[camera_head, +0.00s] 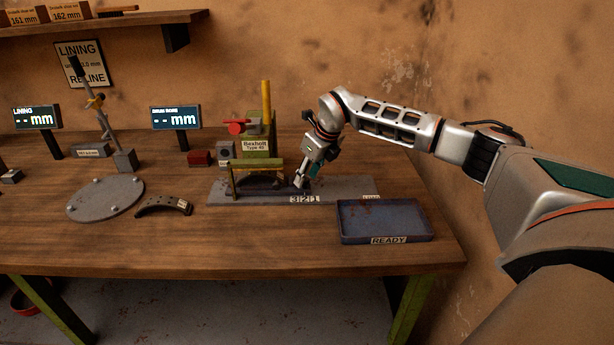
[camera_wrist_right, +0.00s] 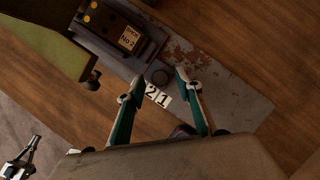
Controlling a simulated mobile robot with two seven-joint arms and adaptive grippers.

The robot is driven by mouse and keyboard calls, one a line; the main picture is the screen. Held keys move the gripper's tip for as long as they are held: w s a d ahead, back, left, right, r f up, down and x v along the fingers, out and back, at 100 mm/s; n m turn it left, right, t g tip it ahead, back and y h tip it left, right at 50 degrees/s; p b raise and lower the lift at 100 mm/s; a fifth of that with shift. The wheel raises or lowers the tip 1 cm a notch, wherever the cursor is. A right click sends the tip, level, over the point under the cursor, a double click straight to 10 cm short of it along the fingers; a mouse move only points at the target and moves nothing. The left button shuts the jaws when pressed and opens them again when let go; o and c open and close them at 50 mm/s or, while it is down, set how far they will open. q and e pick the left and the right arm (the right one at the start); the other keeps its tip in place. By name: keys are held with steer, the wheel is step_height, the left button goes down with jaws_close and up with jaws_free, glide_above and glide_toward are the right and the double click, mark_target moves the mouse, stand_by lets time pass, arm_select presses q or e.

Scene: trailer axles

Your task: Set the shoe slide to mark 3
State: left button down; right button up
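The shoe slide, a dark block with a "Shoe No 2" label (camera_wrist_right: 130,37), sits on the grey base plate (camera_wrist_right: 232,92) of the green Bexhott fixture (camera_head: 257,147). A round dark knob (camera_wrist_right: 160,76) is at its near end. Number tiles (camera_head: 304,199) reading 3, 2, 1 are on the plate's front edge; the wrist view shows 2 and 1 (camera_wrist_right: 157,96), with 3 hidden by a finger. My right gripper (camera_head: 303,183) is low over the plate. Its fingertips (camera_wrist_right: 161,80) are apart, either side of the knob, with visible gaps. A small pale part, likely my left gripper (camera_wrist_right: 22,157), shows at the lower left.
A blue tray (camera_head: 384,221) marked READY stands right of the plate. A curved brake shoe (camera_head: 164,205) and a round grey plate (camera_head: 105,197) lie to the left. A small red block (camera_head: 200,158) and two displays stand behind. The table's front strip is clear.

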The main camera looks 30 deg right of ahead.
mark_target(291, 185)
steer(key=shift+w+f, duration=0.1)
steer(key=shift+f, duration=0.2)
jaws_close()
steer(key=shift+w+a+r, duration=0.1)
steer(key=shift+w+a, duration=0.05)
steer(key=shift+a, duration=0.25)
steer(key=shift+w+a+p, duration=0.2)
steer(key=shift+w+a, duration=0.2)
steer(key=shift+a, duration=0.2)
steer(key=shift+w+a+p, duration=0.2)
steer(key=shift+w+a, duration=0.15)
steer(key=shift+a, duration=0.2)
jaws_free()
